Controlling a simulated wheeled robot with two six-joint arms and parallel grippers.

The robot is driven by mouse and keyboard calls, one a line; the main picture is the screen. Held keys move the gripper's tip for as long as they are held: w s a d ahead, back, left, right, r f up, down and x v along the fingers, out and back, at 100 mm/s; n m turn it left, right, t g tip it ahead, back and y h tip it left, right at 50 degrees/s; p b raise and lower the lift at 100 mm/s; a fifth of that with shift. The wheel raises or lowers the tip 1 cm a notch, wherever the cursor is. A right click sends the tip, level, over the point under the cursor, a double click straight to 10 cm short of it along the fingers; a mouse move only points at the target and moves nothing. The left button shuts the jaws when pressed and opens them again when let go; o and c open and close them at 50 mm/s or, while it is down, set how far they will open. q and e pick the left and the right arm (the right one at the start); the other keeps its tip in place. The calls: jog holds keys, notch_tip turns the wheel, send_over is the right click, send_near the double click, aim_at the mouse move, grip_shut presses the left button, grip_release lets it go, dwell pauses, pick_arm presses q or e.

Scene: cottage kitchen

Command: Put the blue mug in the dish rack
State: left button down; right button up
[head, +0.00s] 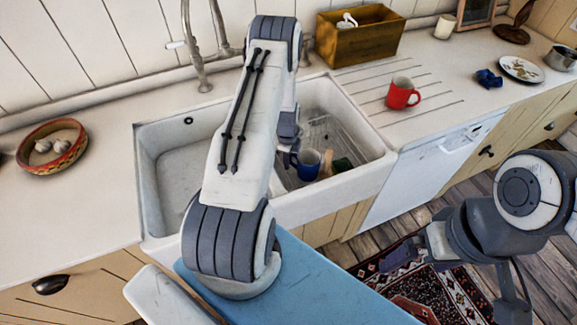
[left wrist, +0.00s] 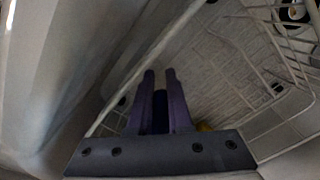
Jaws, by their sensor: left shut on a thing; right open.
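The blue mug (head: 307,163) is in the right basin of the white double sink, partly hidden by my left arm. My left gripper (left wrist: 160,78) is shut on a dark blue part of it (left wrist: 160,108), seen between the fingers in the left wrist view. In the head view my arm mostly hides this gripper. The wire dish rack (head: 322,128) is in the same basin; its white wires also fill the left wrist view (left wrist: 222,75). The mug is at or just above the rack; contact cannot be told. My right gripper (head: 405,256) is open and empty, low at the right above the rug.
A green and brown item (head: 342,165) lies beside the mug. The left basin (head: 175,165) looks empty. A red mug (head: 402,94) stands on the drainboard.

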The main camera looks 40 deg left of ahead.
aim_at(288, 173)
pick_arm(q)
notch_tip(288, 173, down, 3)
jog(key=shift+f, duration=0.2)
jog(key=shift+f, duration=0.2)
jog(key=c, duration=1.1)
grip_release()
